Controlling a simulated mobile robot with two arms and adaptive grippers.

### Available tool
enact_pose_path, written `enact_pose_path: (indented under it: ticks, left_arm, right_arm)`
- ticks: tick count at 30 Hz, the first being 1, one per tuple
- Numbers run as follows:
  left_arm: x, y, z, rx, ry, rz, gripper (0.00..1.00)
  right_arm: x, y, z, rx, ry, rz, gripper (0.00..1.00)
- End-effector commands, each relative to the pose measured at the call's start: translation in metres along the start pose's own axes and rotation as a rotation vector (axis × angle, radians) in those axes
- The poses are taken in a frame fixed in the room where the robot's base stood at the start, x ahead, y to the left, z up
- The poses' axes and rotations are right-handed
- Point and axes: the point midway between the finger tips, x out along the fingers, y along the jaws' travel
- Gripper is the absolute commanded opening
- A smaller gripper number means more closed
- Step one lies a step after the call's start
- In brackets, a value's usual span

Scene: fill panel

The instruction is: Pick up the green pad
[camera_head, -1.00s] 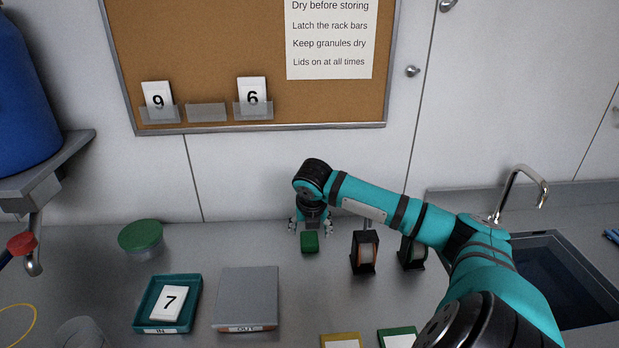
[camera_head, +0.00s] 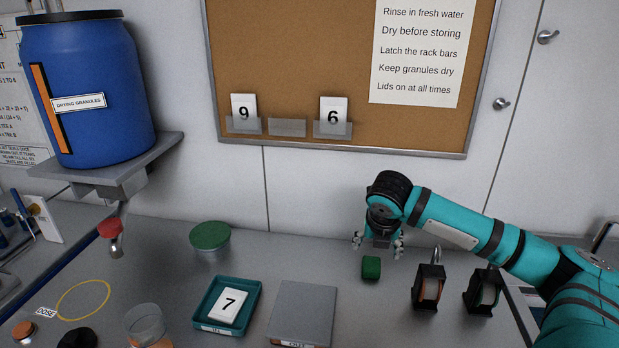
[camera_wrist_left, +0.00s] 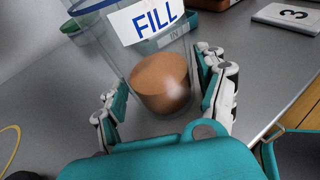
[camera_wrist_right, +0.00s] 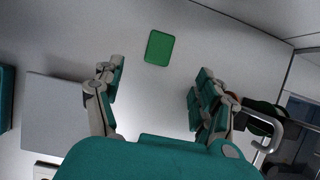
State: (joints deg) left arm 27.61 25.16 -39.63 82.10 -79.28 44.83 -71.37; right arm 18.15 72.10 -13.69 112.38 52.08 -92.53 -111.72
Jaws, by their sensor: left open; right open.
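The green pad (camera_head: 371,268) is a small block on the grey counter, below the corkboard. It also shows in the right wrist view (camera_wrist_right: 159,47), lying flat beyond the fingertips. My right gripper (camera_head: 378,243) is open and empty above and just behind the pad, apart from it; in the right wrist view its fingers (camera_wrist_right: 157,85) are spread wide. My left gripper (camera_wrist_left: 160,90) is open in the left wrist view, its fingers on either side of a clear cup (camera_wrist_left: 160,70) with a FILL label and brown contents. I cannot tell whether they touch it.
Two black stands (camera_head: 429,287) (camera_head: 484,290) are right of the pad. A blue drum (camera_head: 88,90) sits on a shelf. Bare counter surrounds the pad.

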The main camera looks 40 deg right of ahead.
Motion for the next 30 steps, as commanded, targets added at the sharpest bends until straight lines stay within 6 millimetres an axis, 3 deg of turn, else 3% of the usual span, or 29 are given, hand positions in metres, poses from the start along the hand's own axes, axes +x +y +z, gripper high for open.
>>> enact_pose_path:
  ticks: [3, 7, 15, 23, 30]
  left_arm:
    - [0.0, 0.0, 0.0, 0.0, 0.0, 0.0, 0.73]
    - [0.0, 0.0, 0.0, 0.0, 0.0, 0.0, 0.73]
    - [0.0, 0.0, 0.0, 0.0, 0.0, 0.0, 0.73]
    - [0.0, 0.0, 0.0, 0.0, 0.0, 0.0, 0.73]
    - [0.0, 0.0, 0.0, 0.0, 0.0, 0.0, 0.73]
  right_arm:
    - [-0.001, 0.001, -0.014, -0.007, -0.055, 0.0, 0.73]
    - [0.008, 0.003, -0.018, -0.001, -0.078, 0.007, 0.73]
    - [0.053, 0.003, -0.014, 0.001, -0.077, 0.007, 0.73]
    - [0.074, 0.003, -0.01, 0.001, -0.077, 0.007, 0.73]
    - [0.108, 0.001, 0.0, 0.001, -0.077, 0.007, 0.73]
